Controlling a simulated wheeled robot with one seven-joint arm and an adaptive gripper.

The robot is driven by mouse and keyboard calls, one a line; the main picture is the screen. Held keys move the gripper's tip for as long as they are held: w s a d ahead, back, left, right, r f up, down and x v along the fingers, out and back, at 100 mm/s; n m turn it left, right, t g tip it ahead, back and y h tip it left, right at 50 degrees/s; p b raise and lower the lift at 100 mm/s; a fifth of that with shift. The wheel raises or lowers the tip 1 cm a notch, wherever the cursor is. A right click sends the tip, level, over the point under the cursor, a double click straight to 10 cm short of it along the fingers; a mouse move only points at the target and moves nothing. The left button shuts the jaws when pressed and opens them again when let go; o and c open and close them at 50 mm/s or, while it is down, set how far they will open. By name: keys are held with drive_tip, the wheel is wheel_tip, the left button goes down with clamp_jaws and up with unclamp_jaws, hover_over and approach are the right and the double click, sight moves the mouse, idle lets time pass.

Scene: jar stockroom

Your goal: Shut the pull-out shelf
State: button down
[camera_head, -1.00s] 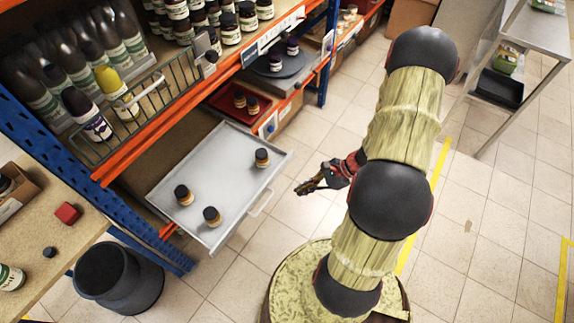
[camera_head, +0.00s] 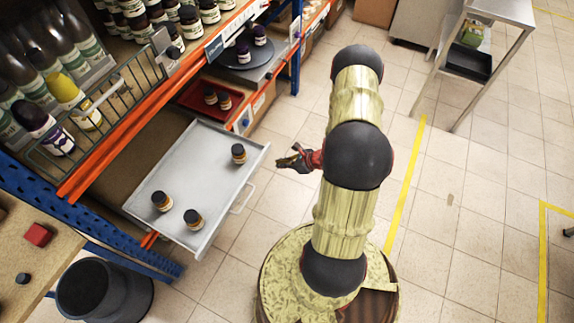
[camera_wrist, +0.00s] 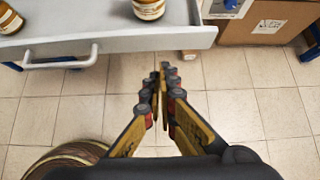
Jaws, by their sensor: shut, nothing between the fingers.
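The pull-out shelf (camera_head: 190,213) is a light grey tray that sticks out from the rack in the head view. Three small dark-lidded jars stand on it: one near the right end (camera_head: 238,153), two near the left end (camera_head: 161,201) and (camera_head: 193,219). Its bar handle (camera_head: 241,199) is on the front edge. The tray's front (camera_wrist: 120,44) and handle (camera_wrist: 60,63) show at the upper left in the wrist view. My gripper (camera_head: 283,161) is shut and empty, to the right of the tray and apart from it. Its fingertips (camera_wrist: 163,68) meet over the floor in the wrist view.
A red tray (camera_head: 197,104) with two jars sits in the rack behind the shelf. A wire basket (camera_head: 100,110) of bottles is above. A black bin (camera_head: 103,290) stands at lower left. A metal table (camera_head: 500,12) is at upper right. The floor right of the shelf is clear.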

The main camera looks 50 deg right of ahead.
drive_tip(key=shift+w+a+f+b, duration=0.3)
drive_tip(key=shift+w+a+f, duration=0.1)
drive_tip(key=shift+w, duration=0.65)
drive_tip(key=shift+w+a+f+b, duration=0.25)
drive_tip(key=shift+w+f+b, duration=0.1)
drive_tip(key=shift+w, duration=0.65)
drive_tip(key=shift+w+a+f+b, duration=0.25)
drive_tip(key=shift+w+a+f, duration=0.15)
drive_tip(key=shift+w, duration=0.65)
